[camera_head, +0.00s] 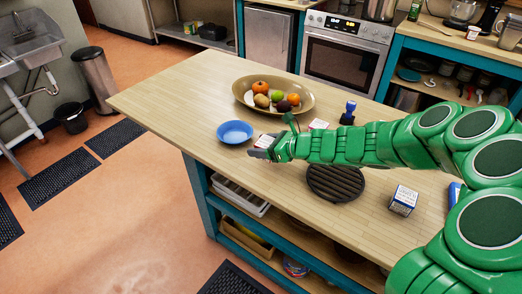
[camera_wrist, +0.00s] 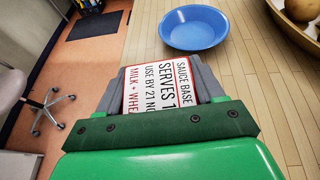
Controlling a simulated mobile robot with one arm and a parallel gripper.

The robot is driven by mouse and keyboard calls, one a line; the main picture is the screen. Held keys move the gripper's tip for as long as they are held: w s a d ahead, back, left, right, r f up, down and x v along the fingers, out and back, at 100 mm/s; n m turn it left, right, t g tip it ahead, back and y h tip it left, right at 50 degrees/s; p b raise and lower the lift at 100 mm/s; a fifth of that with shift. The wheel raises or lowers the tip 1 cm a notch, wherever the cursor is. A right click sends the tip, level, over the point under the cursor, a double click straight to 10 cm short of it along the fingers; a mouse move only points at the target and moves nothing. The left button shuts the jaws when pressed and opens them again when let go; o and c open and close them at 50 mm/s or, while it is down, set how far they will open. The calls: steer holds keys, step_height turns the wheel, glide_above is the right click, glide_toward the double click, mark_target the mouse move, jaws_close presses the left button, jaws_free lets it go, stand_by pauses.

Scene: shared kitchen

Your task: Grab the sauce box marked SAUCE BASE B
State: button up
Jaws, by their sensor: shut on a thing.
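My gripper (camera_head: 262,153) is shut on a white sauce box (camera_wrist: 160,92) with a red-edged label. In the wrist view the box sits between the two grey fingers (camera_wrist: 163,88). Its label reads "SAUCE BASE", "SERVES 1", "USE BY 21 NO" and "MILK + WHE"; the letter after "BASE" is hidden. In the head view a small part of the box (camera_head: 266,141) shows at the gripper, near the blue bowl. I cannot tell whether it touches the counter.
A blue bowl (camera_head: 235,132) is just left of my gripper; a fruit bowl (camera_head: 246,104) stands behind. Another white box (camera_head: 318,124) and a dark-blue bottle (camera_head: 348,114) are beyond my arm. A black round grate (camera_head: 335,186) and a blue-white box (camera_head: 403,201) lie nearer. The counter's left end (camera_head: 160,101) is clear.

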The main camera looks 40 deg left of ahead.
mark_target(265, 142)
steer(key=s+d+r, duration=0.1)
steer(key=r, duration=0.2)
steer(key=s+d+r, duration=0.1)
steer(key=shift+s+d+r, duration=0.25)
steer(key=shift+s+d, duration=0.05)
steer(key=shift+d, duration=0.05)
steer(key=s+d+r, duration=0.3)
steer(key=s+d, duration=0.3)
steer(key=shift+d+r, duration=0.3)
steer(key=shift+r, duration=0.1)
